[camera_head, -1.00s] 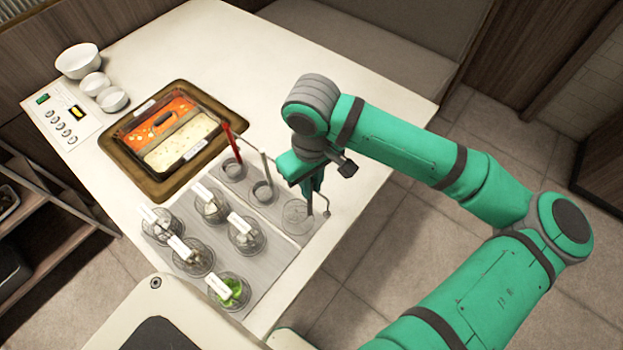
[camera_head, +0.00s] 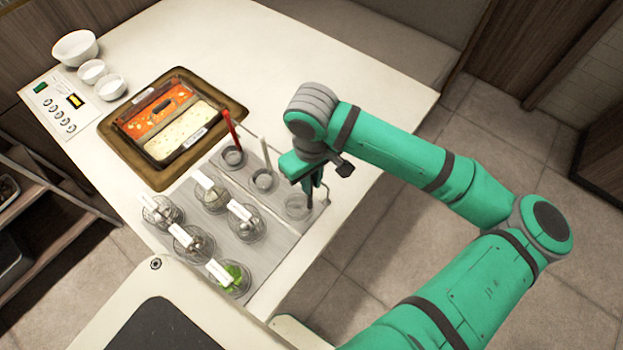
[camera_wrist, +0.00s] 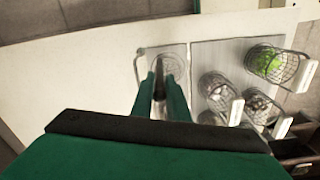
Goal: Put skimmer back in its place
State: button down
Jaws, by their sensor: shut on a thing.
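My gripper (camera_head: 309,184) is shut on the dark handle of the skimmer (camera_wrist: 159,88), just above the third, right-hand round well (camera_head: 297,206) in the grey holder plate. In the wrist view my fingers (camera_wrist: 161,84) point at this well, with the handle between them. The handle's lower part shows in the head view below my fingers, at the well. The skimmer's head is not clear, so I cannot tell how deep it sits. A red-handled tool (camera_head: 231,130) and a white-handled tool (camera_head: 265,154) stand in the other two wells.
Several wire baskets with white handles (camera_head: 241,212) stand in the grey plate near the front. A hot pot (camera_head: 170,118) with red and white broth lies left of the wells. White bowls (camera_head: 76,48) are at the back left. The table's back right is clear.

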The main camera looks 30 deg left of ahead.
jog(key=shift+f, duration=0.4)
dwell(0.5)
jog(key=c, duration=0.8)
grip_release()
jog(key=shift+c, duration=0.2)
jog(key=shift+r, duration=0.2)
jog(key=shift+r, duration=5.35)
